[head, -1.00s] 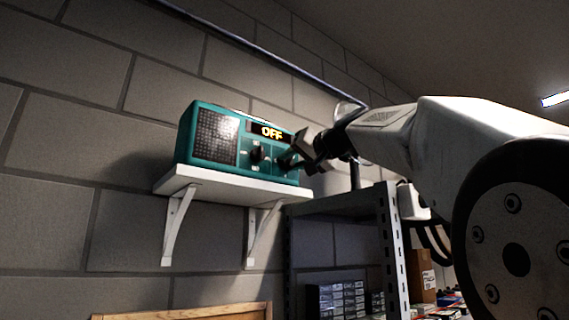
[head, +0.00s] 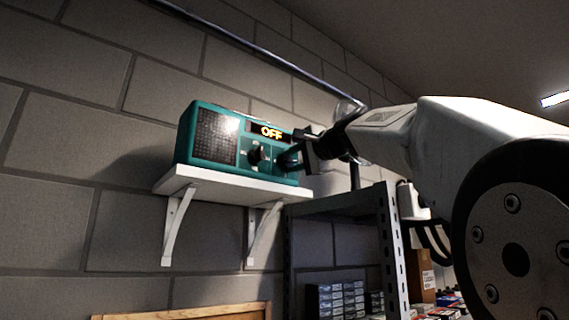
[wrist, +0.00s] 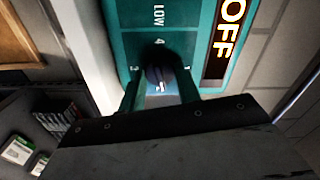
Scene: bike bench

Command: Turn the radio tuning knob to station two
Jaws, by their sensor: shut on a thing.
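The teal radio (head: 215,135) stands on a white wall shelf, and its lit display (head: 270,130) reads OFF. It has a dark knob (head: 256,154) in the middle of its face and a second knob at the right, mostly hidden by my gripper (head: 290,157). In the wrist view my gripper (wrist: 160,92) is shut on that right knob, the tuning knob (wrist: 158,72), with one finger on each side. Digits 1, 3 and 4 show around the knob, with LOW printed further up and the OFF display (wrist: 225,40) at the right. Where its pointer aims is unclear.
The white shelf (head: 225,187) sits on two brackets against a block wall. A grey metal rack (head: 392,250) with small boxes (head: 340,300) stands below at the right, under my arm. A dark pipe (head: 260,55) runs along the wall above.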

